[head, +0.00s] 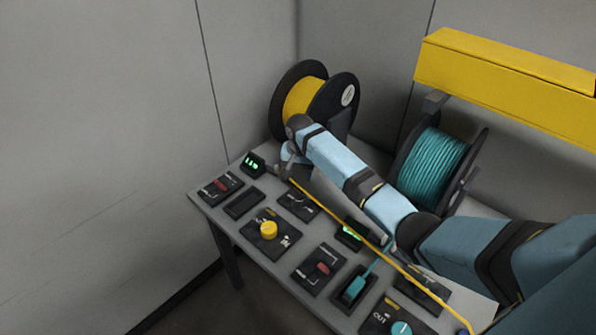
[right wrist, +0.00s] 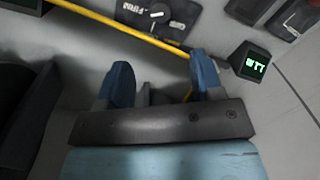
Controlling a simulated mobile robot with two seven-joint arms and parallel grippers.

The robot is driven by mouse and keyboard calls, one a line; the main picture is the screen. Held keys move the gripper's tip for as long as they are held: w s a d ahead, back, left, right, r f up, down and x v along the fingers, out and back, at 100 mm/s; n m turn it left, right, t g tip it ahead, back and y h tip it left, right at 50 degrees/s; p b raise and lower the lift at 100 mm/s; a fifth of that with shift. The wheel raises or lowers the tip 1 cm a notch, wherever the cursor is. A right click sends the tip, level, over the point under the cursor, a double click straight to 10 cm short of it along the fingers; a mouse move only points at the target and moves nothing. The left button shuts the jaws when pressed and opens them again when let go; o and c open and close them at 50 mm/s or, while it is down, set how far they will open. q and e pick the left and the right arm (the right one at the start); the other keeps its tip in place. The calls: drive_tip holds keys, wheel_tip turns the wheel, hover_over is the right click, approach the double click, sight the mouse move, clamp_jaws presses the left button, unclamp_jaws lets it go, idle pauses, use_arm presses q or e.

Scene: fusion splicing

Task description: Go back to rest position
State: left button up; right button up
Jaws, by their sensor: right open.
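My right arm reaches in from the right over the table in the head view. Its gripper (head: 289,164) is over the table's far left part, near a small green-lit display (head: 253,163) and in front of the yellow spool (head: 303,98). In the right wrist view the two blue fingers (right wrist: 160,72) stand wide apart, with nothing gripped between them. A yellow cable (head: 350,227) runs diagonally across the table; in the right wrist view the cable (right wrist: 125,32) passes just past the fingertips. Whether it touches a finger is unclear. My left gripper is out of view.
A teal spool (head: 433,167) stands at the back right, under a yellow beam (head: 508,78). Several black panels cover the table, including one with a yellow knob (head: 268,230) and one with a teal part (head: 355,287). Walls close off the back and left.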

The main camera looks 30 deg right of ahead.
drive_tip(key=shift+r, duration=0.3)
drive_tip(key=s+a+f+n, duration=0.2)
drive_tip(key=s+a, duration=0.1)
drive_tip(key=s, duration=0.4)
drive_tip(key=s+a+f+n+t, duration=0.1)
drive_tip(key=s+a+f+n, duration=0.1)
drive_tip(key=s, duration=0.4)
drive_tip(key=s+a+f+n, duration=0.1)
drive_tip(key=s+a+n, duration=0.15)
drive_tip(key=s, duration=0.45)
drive_tip(key=s+r+n+t, duration=0.15)
drive_tip(key=s+r, duration=0.35)
drive_tip(key=s, duration=0.6)
drive_tip(key=s+r+n+t, duration=0.15)
drive_tip(key=s+r, duration=0.35)
drive_tip(key=s, duration=0.6)
drive_tip(key=w+a+f+t+y, duration=0.1)
drive_tip(key=w+a+f+t, duration=0.1)
drive_tip(key=f, duration=0.2)
drive_tip(key=w+a+f+n+t, duration=0.1)
drive_tip(key=a+f+t, duration=0.1)
drive_tip(key=f, duration=0.2)
drive_tip(key=w+a+f+t+y, duration=0.1)
drive_tip(key=w+a+f+t, duration=0.1)
drive_tip(key=f, duration=0.3)
drive_tip(key=shift+w+a+t+y+p, duration=0.3)
drive_tip(key=shift+a+p, duration=0.05)
drive_tip(key=shift+p, duration=0.05)
